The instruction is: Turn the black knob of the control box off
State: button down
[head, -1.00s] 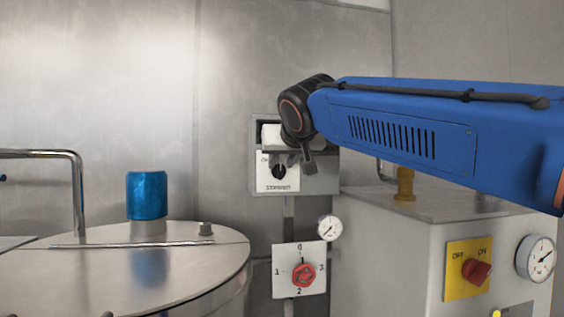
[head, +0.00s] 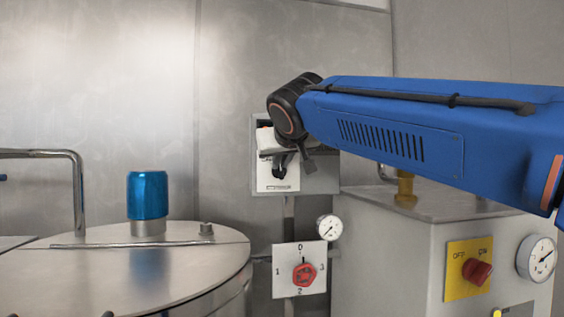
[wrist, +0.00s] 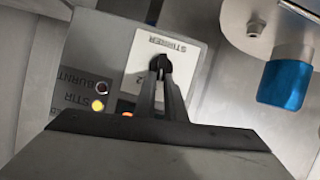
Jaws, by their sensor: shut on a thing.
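The control box (head: 318,183) is a grey wall box with a white plate marked STIRRER. It also shows in the wrist view (wrist: 91,60), with the lettering upside down. The black knob (wrist: 161,63) sits on the white plate. My gripper (wrist: 163,82) is shut on the knob, with one finger on each side. In the head view the gripper (head: 282,165) overlaps the knob and hides most of it. The knob's exact setting is hard to read behind the fingers.
On the box, a yellow lamp (wrist: 98,105) beside STIR looks lit; the lamp (wrist: 101,88) by BURNT looks dark. Below the box is a red rotary switch (head: 304,274). A blue-capped steel tank (head: 190,262) stands left, and a grey cabinet (head: 385,255) right.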

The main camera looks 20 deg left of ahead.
jog(key=shift+s+a+f+n+t+h, duration=0.15)
jog(key=shift+a+n+t+h, duration=0.2)
jog(key=shift+n, duration=0.5)
jog(key=shift+s+a+f+n+t+h, duration=0.15)
jog(key=shift+n+t+h, duration=0.3)
jog(key=shift+n, duration=0.35)
jog(key=shift+s+a+f+n+t+h, duration=0.15)
jog(key=shift+a+n+t+h, duration=0.25)
jog(key=shift+n, duration=0.45)
jog(key=shift+d, duration=0.15)
jog(key=c, duration=1.8)
grip_release()
jog(key=shift+s, duration=0.1)
jog(key=v, duration=1.7)
jog(key=shift+s+r, duration=0.1)
